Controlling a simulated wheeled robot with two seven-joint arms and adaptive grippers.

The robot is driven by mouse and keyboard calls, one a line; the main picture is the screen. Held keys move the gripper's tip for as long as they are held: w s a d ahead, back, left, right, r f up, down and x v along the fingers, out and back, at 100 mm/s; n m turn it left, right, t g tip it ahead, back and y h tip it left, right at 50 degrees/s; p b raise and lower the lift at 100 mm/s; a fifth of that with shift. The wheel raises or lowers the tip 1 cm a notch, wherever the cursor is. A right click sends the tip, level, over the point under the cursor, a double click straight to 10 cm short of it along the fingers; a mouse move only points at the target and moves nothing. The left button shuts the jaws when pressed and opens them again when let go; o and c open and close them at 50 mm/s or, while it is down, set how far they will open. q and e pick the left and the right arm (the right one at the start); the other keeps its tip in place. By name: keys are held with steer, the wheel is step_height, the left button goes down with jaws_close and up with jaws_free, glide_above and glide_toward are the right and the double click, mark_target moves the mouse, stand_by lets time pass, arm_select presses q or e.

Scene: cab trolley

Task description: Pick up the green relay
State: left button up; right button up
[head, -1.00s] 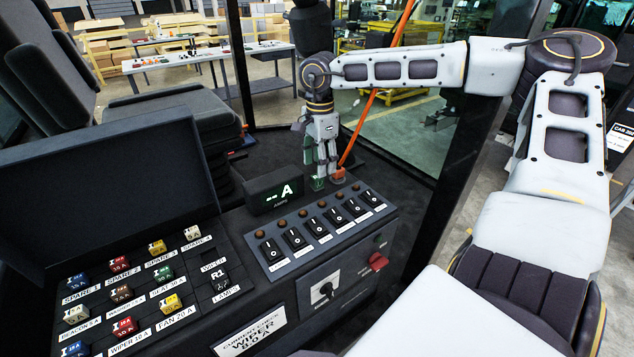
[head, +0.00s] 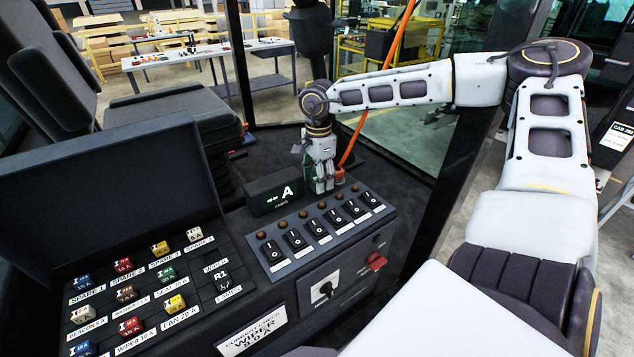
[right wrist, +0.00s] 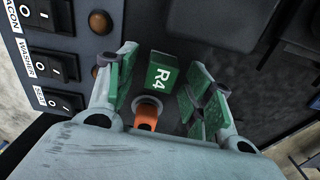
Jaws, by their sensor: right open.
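The green relay (right wrist: 163,76), marked R4, shows in the right wrist view between the two fingers of my right gripper (right wrist: 160,90). The fingers carry green pads and are apart, one on each side of the relay, with dark gaps to it. In the head view, my right gripper (head: 323,188) points down at the back right of the console, behind the switch row. There the relay is too hidden by the fingers to make out. My left gripper is out of view.
An orange piece (right wrist: 146,116) stands close to the relay, between the fingers in the wrist view. The switch panel (head: 268,257) and a display (head: 275,193) reading "A" are nearby. A fuse box with an open lid (head: 110,190) and several coloured fuses lies at left.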

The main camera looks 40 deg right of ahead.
stand_by(0.4)
steer(key=c, duration=1.1)
steer(key=shift+r, duration=0.1)
steer(key=shift+r+p, duration=0.5)
steer(key=shift+r, duration=1.25)
steer(key=shift+s+a, duration=0.2)
steer(key=shift+s, duration=1.35)
steer(key=shift+s+p, duration=0.6)
steer(key=shift+s, duration=0.2)
steer(key=shift+s+a+p, duration=0.2)
steer(key=shift+s+p, duration=0.15)
steer(key=shift+s, duration=0.35)
steer(key=shift+s+d, duration=0.1)
steer(key=shift+s, duration=0.25)
steer(key=shift+s, duration=0.2)
